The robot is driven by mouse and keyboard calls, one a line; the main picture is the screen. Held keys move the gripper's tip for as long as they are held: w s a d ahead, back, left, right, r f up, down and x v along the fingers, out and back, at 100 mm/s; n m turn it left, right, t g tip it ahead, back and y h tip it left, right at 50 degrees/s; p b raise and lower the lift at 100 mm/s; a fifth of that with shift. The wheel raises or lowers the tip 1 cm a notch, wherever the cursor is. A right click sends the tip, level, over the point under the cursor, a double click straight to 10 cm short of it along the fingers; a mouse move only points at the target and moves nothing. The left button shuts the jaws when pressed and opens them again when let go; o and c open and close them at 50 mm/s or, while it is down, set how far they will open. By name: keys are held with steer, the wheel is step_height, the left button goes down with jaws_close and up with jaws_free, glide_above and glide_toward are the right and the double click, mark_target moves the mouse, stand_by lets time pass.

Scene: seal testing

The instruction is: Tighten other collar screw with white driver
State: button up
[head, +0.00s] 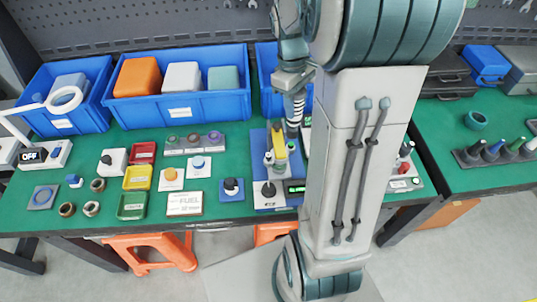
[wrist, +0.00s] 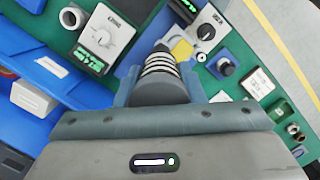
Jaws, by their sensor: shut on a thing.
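My gripper (wrist: 160,72) is shut on a driver (wrist: 158,66) with a dark handle and black-and-white rings. The driver also shows in the head view (head: 294,106), pointing down, roughly upright, beside a blue test fixture (head: 257,142). A yellow part (head: 280,145) stands on the fixture and shows just past the driver in the wrist view (wrist: 181,48). The driver's tip is hidden behind its own body in the wrist view. I cannot make out the collar screws or whether the tip touches one.
Blue bins (head: 180,108) line the back. Small red, yellow and green trays (head: 132,206) and knobbed boxes lie left of the fixture. A rack of upright handles (head: 490,152) stands on the right table. My arm hides the bench right of the fixture.

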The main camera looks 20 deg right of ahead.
stand_by(0.3)
steer(key=s+a+r+b, duration=0.2)
steer(key=a+r, duration=0.1)
steer(key=a, duration=0.5)
steer(key=shift+f+b, duration=1.9)
steer(key=shift+f, duration=0.5)
steer(key=shift+f+b, duration=0.7)
steer(key=shift+f, duration=0.95)
stand_by(2.7)
steer(key=shift+r, duration=0.1)
